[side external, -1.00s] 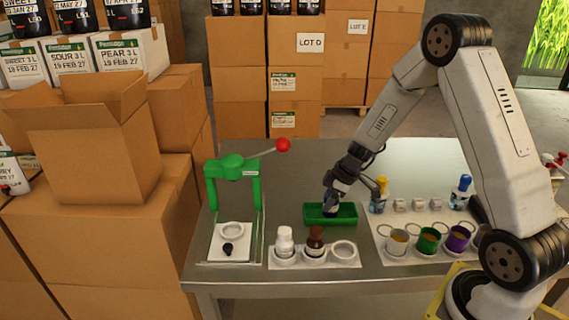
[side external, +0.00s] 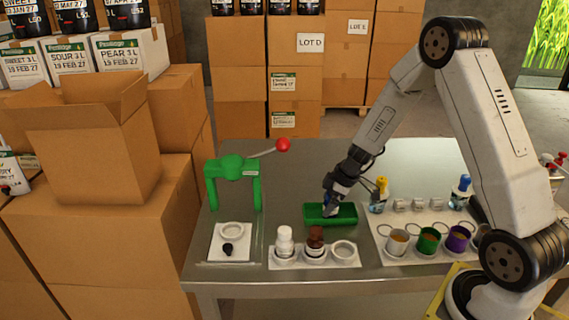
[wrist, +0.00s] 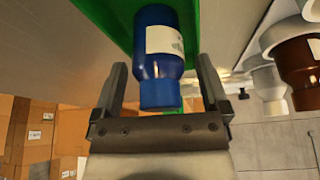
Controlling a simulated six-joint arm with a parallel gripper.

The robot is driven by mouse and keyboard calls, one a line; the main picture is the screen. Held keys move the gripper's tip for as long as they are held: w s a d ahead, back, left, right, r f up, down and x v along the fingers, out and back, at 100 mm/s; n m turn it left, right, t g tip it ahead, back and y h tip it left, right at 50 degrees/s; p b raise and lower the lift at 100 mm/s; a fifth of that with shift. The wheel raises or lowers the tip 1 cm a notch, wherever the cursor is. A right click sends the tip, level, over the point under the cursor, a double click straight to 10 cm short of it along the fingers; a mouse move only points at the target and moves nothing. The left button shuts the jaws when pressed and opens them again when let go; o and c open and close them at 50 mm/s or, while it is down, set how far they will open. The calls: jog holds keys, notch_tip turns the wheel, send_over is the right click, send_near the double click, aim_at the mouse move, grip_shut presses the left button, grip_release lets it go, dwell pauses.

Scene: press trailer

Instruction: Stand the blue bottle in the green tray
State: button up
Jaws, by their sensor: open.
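The blue bottle (wrist: 160,55) has a white label. In the wrist view it lies between my gripper's two fingers, its narrower blue cap end toward my gripper and its far end over the green tray (wrist: 195,20). My gripper (wrist: 160,72) is open, with a gap showing between the bottle and each finger. In the side view my gripper (side external: 331,203) reaches down into the green tray (side external: 349,213) and largely hides the bottle there. The bottle appears upright in the tray, but its base is hidden.
A white rack (side external: 288,262) with a white bottle (side external: 285,241) and a brown bottle (side external: 316,240) stands in front of the tray. A green press (side external: 211,188) is to the left. A mat with several cups and bottles (side external: 378,196) lies to the right. The table behind the tray is clear.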

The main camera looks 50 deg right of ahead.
jog(key=v, duration=1.2)
jog(key=shift+w+r, duration=0.1)
jog(key=shift+r, duration=0.1)
jog(key=shift+a, duration=0.1)
dwell(0.5)
jog(key=s+a+f+m+h, duration=0.1)
jog(key=s+a+m, duration=0.2)
jog(key=s+a, duration=0.2)
jog(key=s+a+f+m+g+h, duration=0.1)
jog(key=s+a+m, duration=0.3)
jog(key=a, duration=0.6)
jog(key=shift+s+a+h, duration=0.25)
jog(key=shift+s+h, duration=0.05)
jog(key=shift+s, duration=0.25)
jog(key=shift+f, duration=0.1)
dwell(0.6)
